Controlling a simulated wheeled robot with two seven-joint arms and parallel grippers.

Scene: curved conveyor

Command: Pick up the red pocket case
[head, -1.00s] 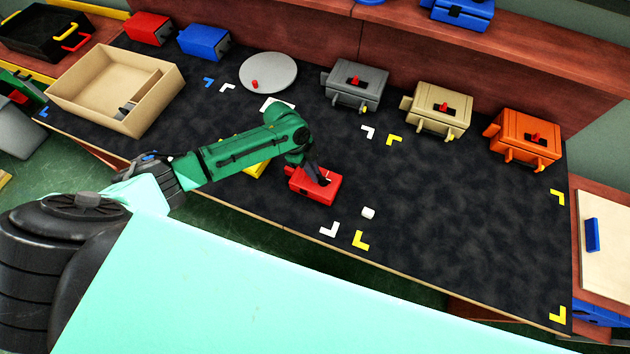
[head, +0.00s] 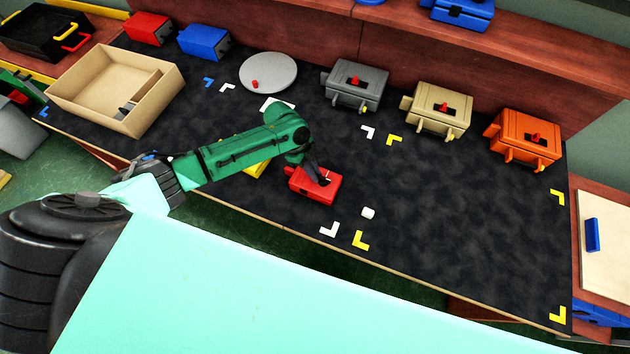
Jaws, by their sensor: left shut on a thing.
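The red pocket case (head: 322,189) is a small red box on the dark mat, near the front edge of the table's middle. My left gripper (head: 318,178) comes down on it from above at the end of the green arm. It is shut on the case, and its fingertips are partly hidden against the case top. I cannot tell whether the case is clear of the mat. My right gripper is not in view.
A small white cube (head: 368,212) lies right of the case. A yellow object (head: 257,169) is partly hidden behind my left arm. Grey (head: 356,87), tan (head: 437,109) and orange (head: 525,137) boxes stand along the back. A tan tray (head: 92,112) stands at left. The mat's right half is clear.

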